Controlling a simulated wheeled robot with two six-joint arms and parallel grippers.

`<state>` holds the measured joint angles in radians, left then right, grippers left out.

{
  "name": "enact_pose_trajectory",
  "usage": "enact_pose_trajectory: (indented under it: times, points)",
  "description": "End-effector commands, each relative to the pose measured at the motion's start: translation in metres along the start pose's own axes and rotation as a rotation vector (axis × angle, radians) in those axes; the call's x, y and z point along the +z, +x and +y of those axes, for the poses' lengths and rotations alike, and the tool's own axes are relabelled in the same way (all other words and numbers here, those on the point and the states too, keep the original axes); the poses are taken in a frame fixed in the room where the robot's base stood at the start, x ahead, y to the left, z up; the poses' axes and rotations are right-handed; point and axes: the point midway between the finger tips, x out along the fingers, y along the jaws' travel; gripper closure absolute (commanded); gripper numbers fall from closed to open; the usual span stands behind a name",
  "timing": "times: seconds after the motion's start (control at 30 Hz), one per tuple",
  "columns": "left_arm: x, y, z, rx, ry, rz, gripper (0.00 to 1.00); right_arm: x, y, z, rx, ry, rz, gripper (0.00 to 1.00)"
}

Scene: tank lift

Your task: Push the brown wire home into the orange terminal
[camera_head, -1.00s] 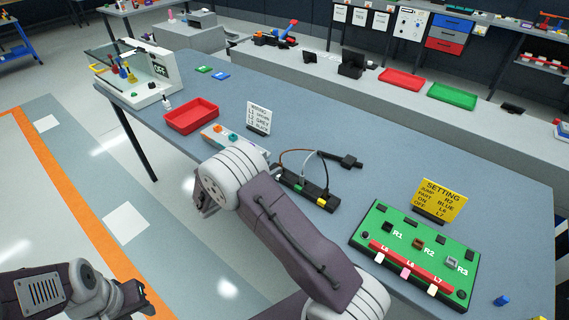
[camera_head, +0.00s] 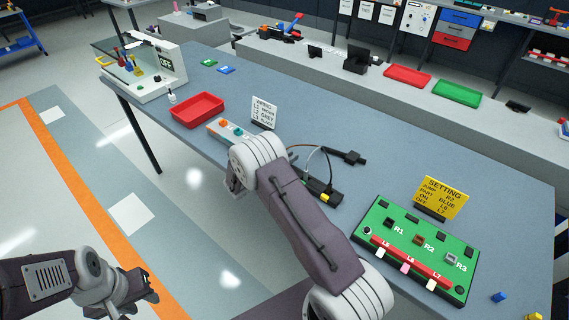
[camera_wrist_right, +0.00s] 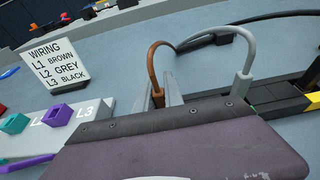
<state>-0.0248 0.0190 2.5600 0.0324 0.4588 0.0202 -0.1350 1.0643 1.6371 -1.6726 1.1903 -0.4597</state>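The brown wire (camera_wrist_right: 153,58) arches down between the narrow grey fingers of my right gripper (camera_wrist_right: 163,92). The fingers stand close on either side of its end; whether they grip it is unclear. The wire's arch also shows in the head view (camera_head: 300,147); there my arm hides the right gripper. The orange terminal (camera_head: 224,123) is on a light terminal block (camera_head: 213,129), left of my right arm. In the right wrist view, teal (camera_wrist_right: 15,123) and purple (camera_wrist_right: 61,112) terminals show at left, apart from the wire. My left gripper (camera_head: 148,291) is low at left, away from the table.
A grey wire (camera_wrist_right: 245,62) and a black cable (camera_wrist_right: 205,40) rise beside the brown wire. The wiring sign (camera_head: 264,112) stands behind the block and reads L1 brown. A red tray (camera_head: 197,109) is left of it. A green board (camera_head: 415,245) is at right.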

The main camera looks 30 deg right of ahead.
Motion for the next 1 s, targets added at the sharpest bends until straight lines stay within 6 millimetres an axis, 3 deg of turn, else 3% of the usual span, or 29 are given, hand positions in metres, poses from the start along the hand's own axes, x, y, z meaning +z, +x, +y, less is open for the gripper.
enact_pose_trajectory:
  times: [0.43,0.7,1.0]
  points:
    - [0.000,0.001,0.000,0.000,0.000,0.000,0.64,0.004,-0.001,0.000,0.000,0.002,-0.001,1.00]
    - [0.001,0.005,0.000,0.000,0.000,0.000,0.64,0.042,-0.013,-0.001,0.000,0.004,-0.001,1.00]
    - [0.001,0.013,0.000,0.000,0.000,0.000,0.64,0.081,-0.016,-0.071,-0.003,0.002,0.000,1.00]
